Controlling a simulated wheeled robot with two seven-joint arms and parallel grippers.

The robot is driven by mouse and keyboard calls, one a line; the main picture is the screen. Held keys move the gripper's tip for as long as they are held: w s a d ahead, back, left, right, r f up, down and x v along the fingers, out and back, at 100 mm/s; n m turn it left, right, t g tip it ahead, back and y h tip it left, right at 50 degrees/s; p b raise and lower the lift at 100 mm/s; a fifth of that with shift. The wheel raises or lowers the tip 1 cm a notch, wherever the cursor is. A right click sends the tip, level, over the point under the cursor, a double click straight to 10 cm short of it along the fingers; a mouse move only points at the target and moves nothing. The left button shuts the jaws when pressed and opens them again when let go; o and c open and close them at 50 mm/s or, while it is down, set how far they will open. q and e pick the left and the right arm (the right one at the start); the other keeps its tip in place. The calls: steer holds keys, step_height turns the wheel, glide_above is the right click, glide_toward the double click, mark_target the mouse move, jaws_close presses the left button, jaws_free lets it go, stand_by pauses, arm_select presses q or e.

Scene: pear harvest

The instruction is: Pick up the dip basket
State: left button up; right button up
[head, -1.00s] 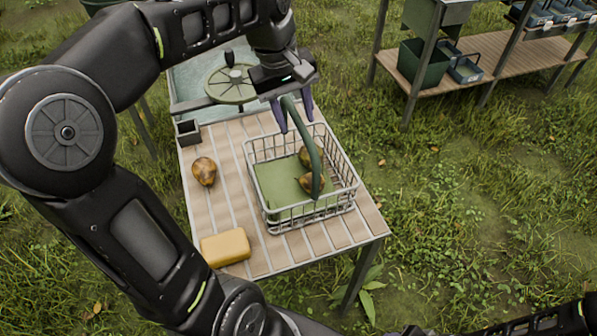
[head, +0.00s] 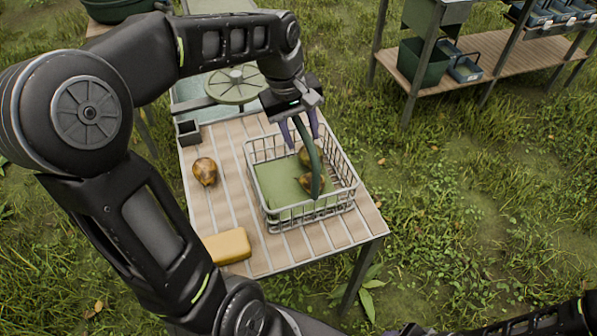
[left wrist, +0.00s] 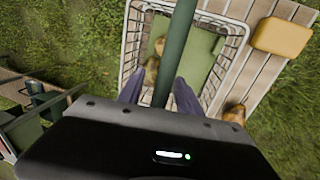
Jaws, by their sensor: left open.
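The dip basket (head: 276,219) is a pale wire crate with a green bottom and a dark green arched handle (head: 316,170). It stands on the slatted table, with brown pears (head: 311,182) in its right part. My left gripper (head: 303,134) is open above the basket's far side, pointing down, its purple fingers on either side of the handle. In the left wrist view the handle (left wrist: 178,45) runs between the two fingers (left wrist: 158,90); whether they touch it I cannot tell. My right gripper is not clearly seen; only a dark arm part shows at the lower right.
A loose brown pear (head: 205,171) and a yellow block (head: 228,246) lie on the table (head: 225,139) left of the basket. A small dark box (head: 188,132) and a water basin with a round green lid (head: 235,85) are behind. A shelf (head: 520,60) stands at the right.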

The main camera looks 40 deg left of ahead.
arm_select(q)
steer(key=shift+c, duration=0.5)
jaws_close()
stand_by(0.8)
